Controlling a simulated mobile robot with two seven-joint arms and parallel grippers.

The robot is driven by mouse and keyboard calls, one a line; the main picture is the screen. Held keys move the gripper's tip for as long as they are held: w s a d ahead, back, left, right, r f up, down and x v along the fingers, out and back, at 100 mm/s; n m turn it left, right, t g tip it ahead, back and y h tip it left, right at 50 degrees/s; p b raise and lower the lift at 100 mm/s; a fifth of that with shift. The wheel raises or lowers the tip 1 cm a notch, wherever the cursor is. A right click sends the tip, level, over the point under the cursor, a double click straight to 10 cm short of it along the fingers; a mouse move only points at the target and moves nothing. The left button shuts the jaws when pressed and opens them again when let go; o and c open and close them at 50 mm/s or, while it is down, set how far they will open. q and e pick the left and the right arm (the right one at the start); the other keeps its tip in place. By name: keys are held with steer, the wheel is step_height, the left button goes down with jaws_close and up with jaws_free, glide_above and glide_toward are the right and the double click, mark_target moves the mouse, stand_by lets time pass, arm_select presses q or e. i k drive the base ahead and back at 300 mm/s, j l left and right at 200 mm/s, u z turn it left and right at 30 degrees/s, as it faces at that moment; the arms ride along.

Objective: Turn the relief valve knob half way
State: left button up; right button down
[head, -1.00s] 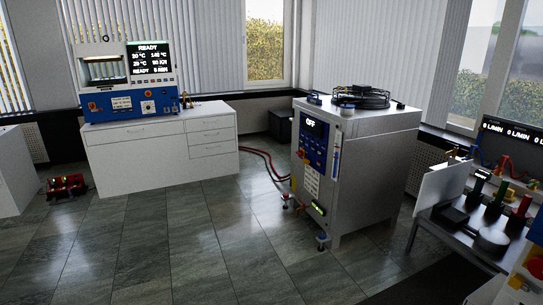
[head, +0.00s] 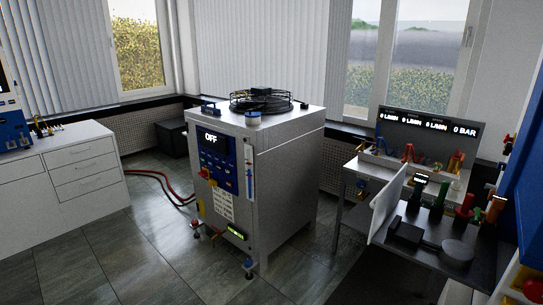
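No part in view can be surely told as the relief valve knob. A grey machine cabinet (head: 283,190) with a blue panel (head: 218,163) stands in the middle, and its display reads OFF. A red and yellow knob (head: 205,174) sits on its front. Small fittings with red and blue parts stick out low on the front, one at the left (head: 195,229) and one at the corner (head: 249,265). At the right, a bench rig has a display bar (head: 427,125) reading 0 L/MIN several times and 0 BAR, with small coloured fittings (head: 409,153) below. Neither gripper shows.
A dark lower table (head: 430,233) holds a white upright plate (head: 388,205), dark blocks and green, red and orange-topped cylinders. A white drawer unit (head: 60,175) stands at the left. The tiled floor (head: 130,260) in front is clear.

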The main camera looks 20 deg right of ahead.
mark_target(491, 192)
steer(key=i+z, duration=0.2)
steer(key=z, duration=0.25)
steer(key=i+z, duration=0.2)
steer(key=z, duration=0.25)
steer(key=i+z, duration=0.2)
steer(key=z, duration=0.25)
steer(key=i+z, duration=0.35)
steer(key=i+j+z, duration=0.1)
steer(key=z, duration=0.3)
steer(key=i+j+z, duration=0.2)
steer(key=z, duration=0.15)
steer(key=j+z, duration=0.1)
steer(key=z, duration=0.95)
steer(key=j+z, duration=0.9)
steer(key=k+j+z, duration=0.2)
steer(key=j, duration=0.2)
steer(key=k+j+z, duration=0.15)
steer(key=j, duration=0.2)
steer(key=k+j, duration=0.1)
steer(key=j, duration=0.2)
steer(key=k+j, duration=0.15)
steer(key=j, duration=0.15)
